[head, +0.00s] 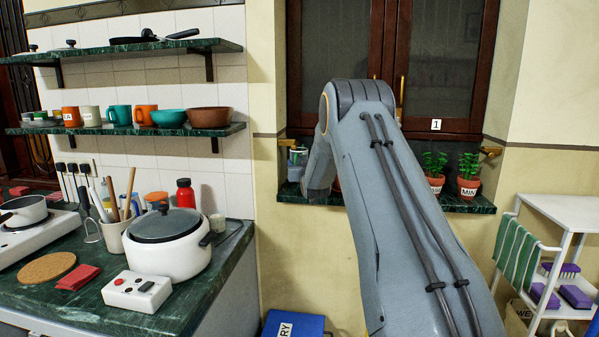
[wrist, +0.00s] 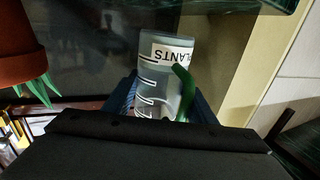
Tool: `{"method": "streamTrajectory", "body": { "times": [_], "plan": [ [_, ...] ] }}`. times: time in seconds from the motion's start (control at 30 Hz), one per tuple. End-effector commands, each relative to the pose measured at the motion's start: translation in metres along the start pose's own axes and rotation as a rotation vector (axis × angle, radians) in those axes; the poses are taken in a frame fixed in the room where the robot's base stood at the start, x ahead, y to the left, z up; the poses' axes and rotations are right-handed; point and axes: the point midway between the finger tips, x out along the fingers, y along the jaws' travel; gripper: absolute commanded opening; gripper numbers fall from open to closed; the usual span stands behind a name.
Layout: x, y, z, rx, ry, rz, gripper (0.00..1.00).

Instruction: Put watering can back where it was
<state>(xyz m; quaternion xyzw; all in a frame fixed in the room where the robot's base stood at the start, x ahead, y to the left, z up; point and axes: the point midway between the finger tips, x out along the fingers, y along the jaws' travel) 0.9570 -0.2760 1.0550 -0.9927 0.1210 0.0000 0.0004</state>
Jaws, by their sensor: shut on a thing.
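The watering can (wrist: 165,75) is a grey, see-through cylinder with a white label ending in "LANTS", measuring lines and a green tube at its side. It appears upside down in the wrist view. My gripper (wrist: 163,88) is shut on it, with a blue finger on each side. In the head view the can (head: 297,156) shows partly at the left end of the green windowsill (head: 460,204), beside my arm. My arm hides my gripper there. I cannot tell whether the can touches the sill.
A terracotta pot (wrist: 18,50) is close beside the can in the wrist view. Potted plants (head: 468,176) stand at the sill's right. Dark wooden window doors (head: 445,60) rise behind. A counter (head: 205,285) with a white pot (head: 168,245) is at left, a white rack (head: 570,215) at right.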

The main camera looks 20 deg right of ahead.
Motion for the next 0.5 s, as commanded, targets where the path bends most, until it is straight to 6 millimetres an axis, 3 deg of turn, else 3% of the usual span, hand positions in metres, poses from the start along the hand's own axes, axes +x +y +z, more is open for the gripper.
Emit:
{"method": "streamTrajectory", "body": {
  "times": [0.23, 0.5],
  "plan": [
    [0.003, 0.000, 0.024, 0.000, 0.000, 0.000, 0.20],
    [0.003, 0.000, 0.030, 0.000, 0.002, 0.000, 0.20]
  ]
}}
